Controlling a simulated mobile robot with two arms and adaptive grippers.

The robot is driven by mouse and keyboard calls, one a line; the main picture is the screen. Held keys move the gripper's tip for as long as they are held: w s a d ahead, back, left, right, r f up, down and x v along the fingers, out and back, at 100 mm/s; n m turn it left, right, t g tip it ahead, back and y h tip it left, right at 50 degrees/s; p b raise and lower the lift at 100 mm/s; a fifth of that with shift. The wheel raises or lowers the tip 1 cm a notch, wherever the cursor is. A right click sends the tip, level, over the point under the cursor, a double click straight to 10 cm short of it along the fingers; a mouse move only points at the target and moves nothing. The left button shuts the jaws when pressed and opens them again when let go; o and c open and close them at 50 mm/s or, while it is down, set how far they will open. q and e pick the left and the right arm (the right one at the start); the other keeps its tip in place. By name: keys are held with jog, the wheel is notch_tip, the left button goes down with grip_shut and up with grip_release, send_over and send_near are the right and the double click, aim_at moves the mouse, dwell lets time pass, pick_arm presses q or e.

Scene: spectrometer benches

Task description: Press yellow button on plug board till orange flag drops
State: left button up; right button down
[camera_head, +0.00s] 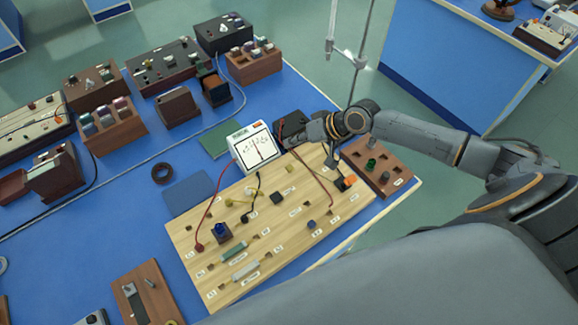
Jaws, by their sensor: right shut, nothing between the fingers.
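The plug board (290,215) is a pale wooden board with sockets, small blocks and leads on the blue bench. A small yellow piece (289,168) sits near its far edge, and yellow parts (250,190) lie left of it; I cannot tell surely which is the button. An orange piece (350,181) shows on a dark block at the board's right edge; it looks like the flag, but its position is too small to read. My right gripper (292,141) is shut and empty over the board's far edge, beside the meter. My left gripper is not in view.
A white meter (256,147) stands behind the board with red and black leads. A brown block with a green knob (371,163) is at the right, close under my right arm. A metal stand (348,55) rises behind. Several boxes line the bench's left and back.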

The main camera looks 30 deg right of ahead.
jog(key=b, duration=0.7)
send_over(292, 168)
notch_tip(292, 168, down, 7)
jog(key=shift+d+f, duration=0.1)
jog(key=shift+f, duration=0.7)
jog(key=shift+f, duration=0.15)
jog(key=shift+f+b, duration=0.3)
jog(key=shift+b, duration=0.1)
